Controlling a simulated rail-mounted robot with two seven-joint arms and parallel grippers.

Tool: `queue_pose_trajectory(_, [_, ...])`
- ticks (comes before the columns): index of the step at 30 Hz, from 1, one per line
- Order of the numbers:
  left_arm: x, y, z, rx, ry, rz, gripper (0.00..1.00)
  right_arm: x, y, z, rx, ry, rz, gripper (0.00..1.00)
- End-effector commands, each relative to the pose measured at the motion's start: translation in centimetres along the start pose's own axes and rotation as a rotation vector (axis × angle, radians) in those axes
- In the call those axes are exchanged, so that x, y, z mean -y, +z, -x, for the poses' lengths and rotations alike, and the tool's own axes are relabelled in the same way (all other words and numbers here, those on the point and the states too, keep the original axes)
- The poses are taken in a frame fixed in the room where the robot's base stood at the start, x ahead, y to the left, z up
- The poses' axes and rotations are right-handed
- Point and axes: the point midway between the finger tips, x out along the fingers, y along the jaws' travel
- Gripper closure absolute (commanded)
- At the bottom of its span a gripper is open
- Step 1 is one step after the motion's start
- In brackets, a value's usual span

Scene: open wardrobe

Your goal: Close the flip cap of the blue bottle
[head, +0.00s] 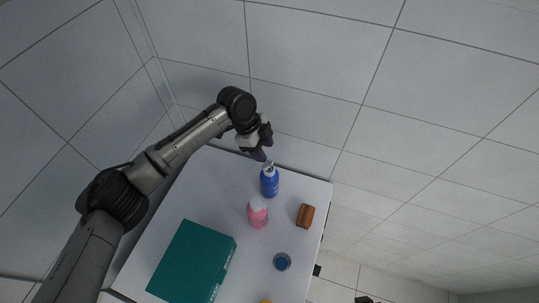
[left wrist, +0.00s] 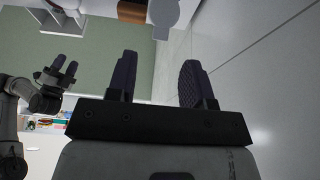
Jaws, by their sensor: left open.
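The blue bottle (head: 269,183) stands upright near the far edge of the white table, with a pale top (head: 268,166). My left gripper (head: 259,153) is just beyond the bottle top, close to it; I cannot tell whether they touch. In the left wrist view my left gripper's fingers (left wrist: 158,82) are wide apart with nothing between them. A pale grey rounded shape (left wrist: 166,14), perhaps the raised cap, shows beyond them at the top. My right gripper (left wrist: 64,68) shows at the left of that view, its two dark fingers apart and empty.
A pink bottle (head: 257,214) stands just in front of the blue one. A teal box (head: 190,262) fills the near left of the white table (head: 207,180).

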Motion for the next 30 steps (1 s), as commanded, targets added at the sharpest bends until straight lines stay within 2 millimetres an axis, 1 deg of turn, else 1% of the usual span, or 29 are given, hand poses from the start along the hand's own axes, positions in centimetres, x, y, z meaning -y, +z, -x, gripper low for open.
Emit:
queue_pose_trajectory(1, [0.0,-0.1,-0.7,-0.001,0.003,0.002,0.53,0.0,-0.2,0.6,0.000,-0.001,-0.001,0.57])
queue_pose_trajectory(6, [0.0,-0.1,-3.0,0.000,0.001,0.001,0.53,0.0,-0.4,1.3,0.000,-0.002,-0.002,0.57])
queue_pose_trajectory(10, [0.0,0.0,-4.3,0.000,0.001,0.002,0.53,0.0,-0.5,1.6,0.000,-0.001,-0.001,0.57])
queue_pose_trajectory(16, [0.0,0.0,-5.2,0.000,0.000,0.000,0.53,-0.1,-0.6,1.8,0.000,0.001,0.001,0.57])
queue_pose_trajectory(25, [0.0,0.0,-5.3,0.000,0.000,0.000,0.53,-0.3,-0.5,1.7,0.001,0.007,0.009,0.57])
queue_pose_trajectory(30, [0.0,0.0,-5.3,0.000,0.000,0.001,0.69,-0.3,-0.5,1.7,0.001,0.007,0.009,0.57])
